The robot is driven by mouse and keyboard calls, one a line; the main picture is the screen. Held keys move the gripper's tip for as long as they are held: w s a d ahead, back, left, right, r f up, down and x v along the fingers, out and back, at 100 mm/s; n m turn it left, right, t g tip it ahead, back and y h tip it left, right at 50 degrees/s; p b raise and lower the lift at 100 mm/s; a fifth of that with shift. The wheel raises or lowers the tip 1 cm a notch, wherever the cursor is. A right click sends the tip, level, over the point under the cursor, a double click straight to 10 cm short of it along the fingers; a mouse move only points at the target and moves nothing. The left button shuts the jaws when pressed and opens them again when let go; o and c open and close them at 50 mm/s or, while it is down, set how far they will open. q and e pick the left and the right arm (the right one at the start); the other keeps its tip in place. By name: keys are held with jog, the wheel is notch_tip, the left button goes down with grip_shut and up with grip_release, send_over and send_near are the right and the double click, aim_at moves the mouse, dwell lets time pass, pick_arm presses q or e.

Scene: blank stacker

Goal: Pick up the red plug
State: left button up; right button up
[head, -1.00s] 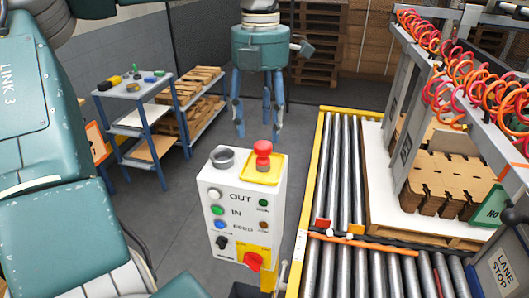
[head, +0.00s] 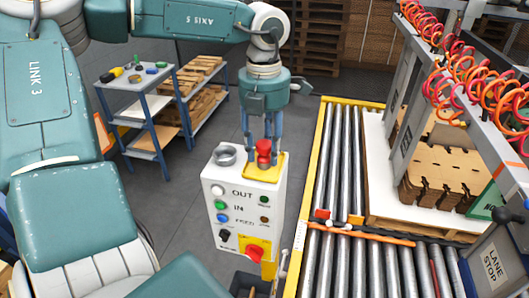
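The red plug (head: 263,152) stands upright on a yellow plate (head: 268,171) on top of the white control box (head: 238,205). My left gripper (head: 264,150) points down over the box from above, at the plug. Its fingers look spread, one to each side of the plug's upper part. I see no clear contact, and the exact depth between fingers and plug is hard to tell. My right gripper is not in the head view.
A grey ring (head: 225,155) sits left of the plug on the box top. The roller conveyor (head: 340,170) lies to the right, a blue tool cart (head: 142,100) behind left.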

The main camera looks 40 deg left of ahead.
pick_arm(q)
jog(key=shift+a, duration=0.1)
jog(key=c, duration=0.6)
jog(key=shift+c, duration=0.2)
